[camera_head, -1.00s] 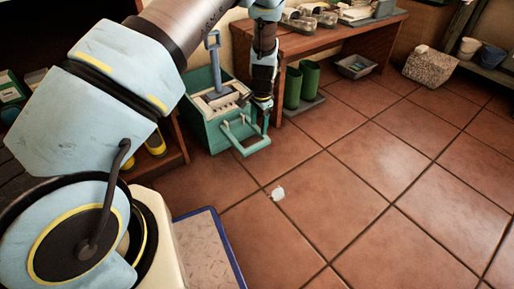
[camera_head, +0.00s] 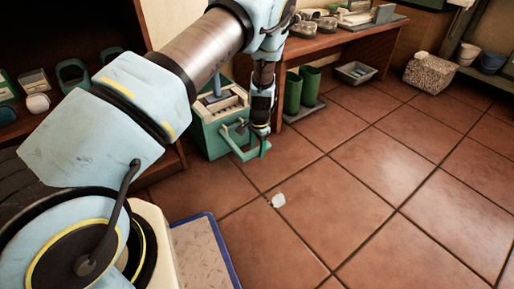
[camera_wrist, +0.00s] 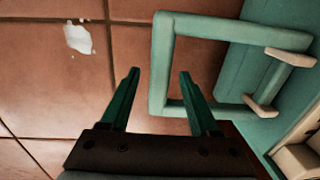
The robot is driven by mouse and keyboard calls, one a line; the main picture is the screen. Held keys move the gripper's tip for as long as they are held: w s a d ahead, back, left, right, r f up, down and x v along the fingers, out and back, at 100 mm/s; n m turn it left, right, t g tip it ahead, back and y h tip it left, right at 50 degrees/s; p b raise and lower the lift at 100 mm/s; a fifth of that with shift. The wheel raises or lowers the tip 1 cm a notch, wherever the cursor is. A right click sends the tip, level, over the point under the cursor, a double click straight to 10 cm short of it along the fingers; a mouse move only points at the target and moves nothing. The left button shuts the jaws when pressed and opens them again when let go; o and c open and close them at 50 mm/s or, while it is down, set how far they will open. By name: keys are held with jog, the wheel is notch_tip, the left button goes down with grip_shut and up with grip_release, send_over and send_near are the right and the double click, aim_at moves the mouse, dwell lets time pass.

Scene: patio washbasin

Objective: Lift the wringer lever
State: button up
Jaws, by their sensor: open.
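The wringer bucket (camera_head: 210,138) is a teal box standing on the tiles in front of the shelving. Its wringer lever (camera_head: 238,147) is a teal loop jutting low from the bucket's front right. In the wrist view the lever (camera_wrist: 160,65) is a square loop fixed to the bucket (camera_wrist: 258,70) by pale mounts. My gripper (camera_head: 262,148) is at the lever's outer end. In the wrist view my gripper (camera_wrist: 158,72) is open, with its two green fingers either side of the loop's outer bar. I cannot tell whether they touch it.
A wooden bench (camera_head: 345,45) stands behind, with green boots (camera_head: 300,90) on a tray beneath it. A grey tub (camera_head: 355,72) and a speckled block (camera_head: 430,73) are farther right. A white patch (camera_head: 278,201) marks the tiles. The floor at right is clear.

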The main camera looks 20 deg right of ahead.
jog(key=shift+c, duration=0.3)
grip_shut()
dwell(1.0)
